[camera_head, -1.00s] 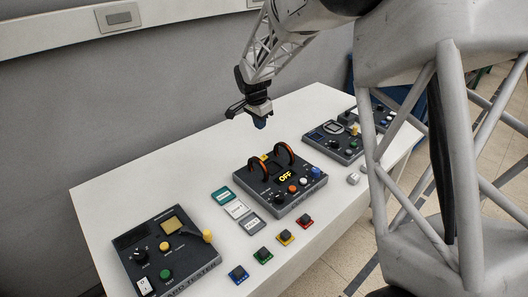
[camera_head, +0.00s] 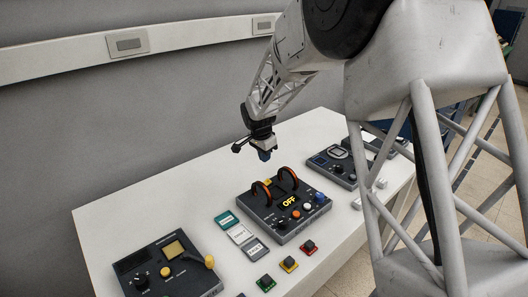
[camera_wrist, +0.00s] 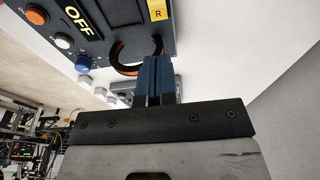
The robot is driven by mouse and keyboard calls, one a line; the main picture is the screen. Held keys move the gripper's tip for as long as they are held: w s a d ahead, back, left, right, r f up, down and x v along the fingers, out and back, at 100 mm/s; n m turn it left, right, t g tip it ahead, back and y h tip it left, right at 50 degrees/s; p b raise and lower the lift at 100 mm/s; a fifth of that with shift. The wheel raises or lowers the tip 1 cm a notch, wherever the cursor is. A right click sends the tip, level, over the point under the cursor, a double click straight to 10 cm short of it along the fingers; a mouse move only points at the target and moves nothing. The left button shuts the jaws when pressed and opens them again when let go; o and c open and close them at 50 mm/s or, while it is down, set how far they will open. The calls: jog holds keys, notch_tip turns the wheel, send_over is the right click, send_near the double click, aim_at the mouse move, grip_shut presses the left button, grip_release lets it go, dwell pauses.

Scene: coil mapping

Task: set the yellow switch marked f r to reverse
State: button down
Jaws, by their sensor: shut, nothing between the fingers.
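The yellow switch piece (camera_head: 267,182) sits at the back of the dark middle panel (camera_head: 268,230), partly hidden by the left black-and-orange arch. In the wrist view a yellow plate marked R (camera_wrist: 157,10) shows at the top edge, cut off, so the lever's setting cannot be told. My gripper (camera_head: 264,156) hangs above and behind the panel's back edge, apart from it. In the wrist view its blue fingers (camera_wrist: 157,62) are shut together and empty, overlapping an orange-and-black arch (camera_wrist: 135,66).
The middle panel has an OFF display (camera_head: 289,201) and coloured knobs in front. Another panel (camera_head: 165,270) stands front left, and one (camera_head: 338,165) at back right. Small coloured blocks and cards lie around the middle panel. The white table (camera_head: 130,215) is bare at the back left.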

aim_at(269, 180)
jog(key=f, duration=0.6)
jog(key=w+d+f, duration=0.1)
jog(key=f, duration=0.3)
jog(key=shift+w+d+f, duration=0.1)
jog(key=shift+d+f, duration=0.05)
